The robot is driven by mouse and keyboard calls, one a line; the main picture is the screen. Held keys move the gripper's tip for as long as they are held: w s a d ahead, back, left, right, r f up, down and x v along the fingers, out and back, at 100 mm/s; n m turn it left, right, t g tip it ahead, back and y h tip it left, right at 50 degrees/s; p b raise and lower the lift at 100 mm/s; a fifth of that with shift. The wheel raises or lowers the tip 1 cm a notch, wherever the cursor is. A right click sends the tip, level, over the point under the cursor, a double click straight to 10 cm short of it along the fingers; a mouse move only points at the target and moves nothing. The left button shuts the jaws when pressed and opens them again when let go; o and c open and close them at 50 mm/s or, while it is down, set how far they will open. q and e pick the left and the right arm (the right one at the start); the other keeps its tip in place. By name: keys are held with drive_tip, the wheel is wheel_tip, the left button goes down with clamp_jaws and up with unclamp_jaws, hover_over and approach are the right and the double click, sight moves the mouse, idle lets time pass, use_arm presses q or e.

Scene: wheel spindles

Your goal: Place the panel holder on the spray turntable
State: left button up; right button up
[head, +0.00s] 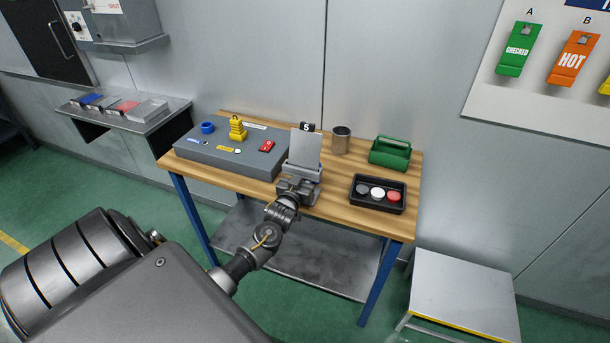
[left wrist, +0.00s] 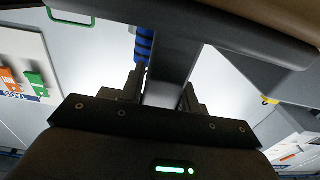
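The panel holder (head: 305,150) is a light grey upright plate with a black "5" tag at its top, in the middle of the head view over the bench. My left gripper (head: 299,180) is directly below it, near the bench's front edge. In the left wrist view a dark grey bar (left wrist: 170,70) passes between the fingers of my left gripper (left wrist: 162,95), which look closed on it. The holder's lower part is hidden by the gripper. I cannot pick out the spray turntable for sure. My right gripper is not in view.
On the wooden bench (head: 335,203) are a grey box (head: 215,158) with a blue ring (head: 207,127) and yellow stacked piece (head: 237,128), a can (head: 341,139), a green caddy (head: 390,152) and a black tray (head: 378,207) of discs. A low step (head: 462,293) stands right.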

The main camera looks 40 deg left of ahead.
use_arm(q)
drive_tip(key=o, duration=0.4)
drive_tip(key=shift+c, duration=0.2)
drive_tip(key=shift+s+f+b, duration=0.1)
drive_tip(key=shift+b, duration=0.2)
drive_tip(key=b+v, duration=0.3)
drive_tip(key=v, duration=0.7)
drive_tip(key=shift+s, duration=0.3)
drive_tip(key=shift+d, duration=0.15)
